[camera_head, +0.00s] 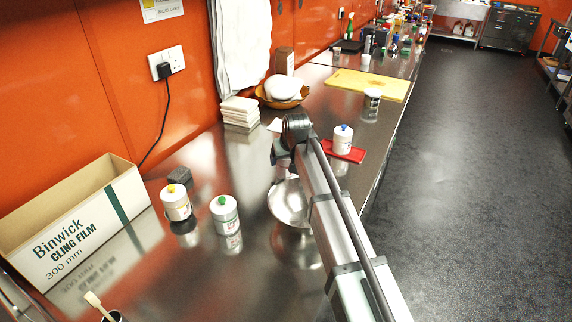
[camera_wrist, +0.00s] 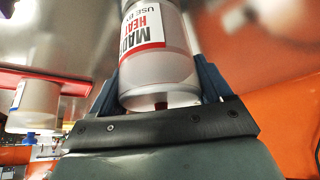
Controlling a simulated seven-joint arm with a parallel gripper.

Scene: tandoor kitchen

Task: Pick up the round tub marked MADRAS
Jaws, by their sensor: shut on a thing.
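My gripper (camera_wrist: 157,88) is shut on a round, pale tub (camera_wrist: 165,68) in the wrist view, with one dark finger on each side. The tub's white label with a red band shows letters beginning "MAD", then "HEAT" and "USE BY". Its far end is cut off by the frame edge. In the head view my gripper (camera_head: 281,153) is mostly hidden behind my arm, and I cannot make out the held tub there. Whether it is clear of the counter I cannot tell.
A yellow-topped tub (camera_head: 175,202) and green-topped tub (camera_head: 224,214) stand left of a metal bowl (camera_head: 288,203). A cling film box (camera_head: 85,235) lies at left.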

